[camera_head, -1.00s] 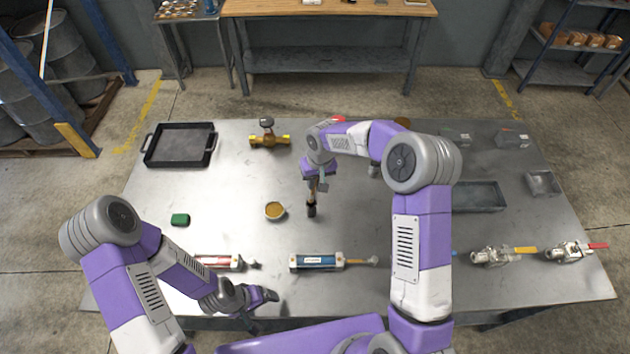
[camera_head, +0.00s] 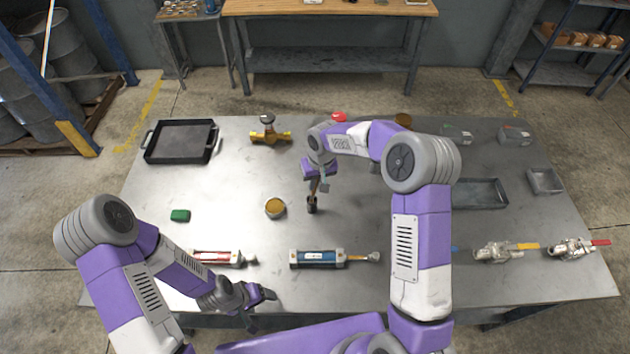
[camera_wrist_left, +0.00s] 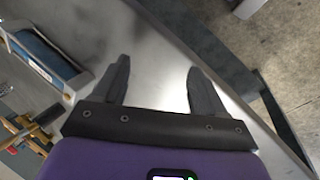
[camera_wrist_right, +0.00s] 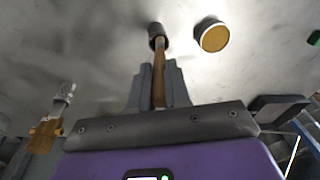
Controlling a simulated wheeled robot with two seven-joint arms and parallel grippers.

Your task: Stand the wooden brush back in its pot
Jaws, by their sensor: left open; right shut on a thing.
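The brush also shows in the head view (camera_head: 314,187), slightly tilted. Its lower end meets a small dark pot (camera_wrist_right: 157,34) standing on the table, also seen in the head view (camera_head: 312,205). The handle's lower end appears to be at or inside the pot's mouth; I cannot tell how deep, and the bristles are hidden. My left gripper (camera_head: 262,304) is open and empty near the front edge; its fingers show apart in the left wrist view (camera_wrist_left: 158,85).
A round tin with yellow-brown contents (camera_head: 275,208) stands left of the pot. A blue cylinder (camera_head: 318,259) and a red cylinder (camera_head: 215,258) lie in front. A brass valve (camera_head: 269,134) and black tray (camera_head: 180,142) are behind. Bare table surrounds the pot.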

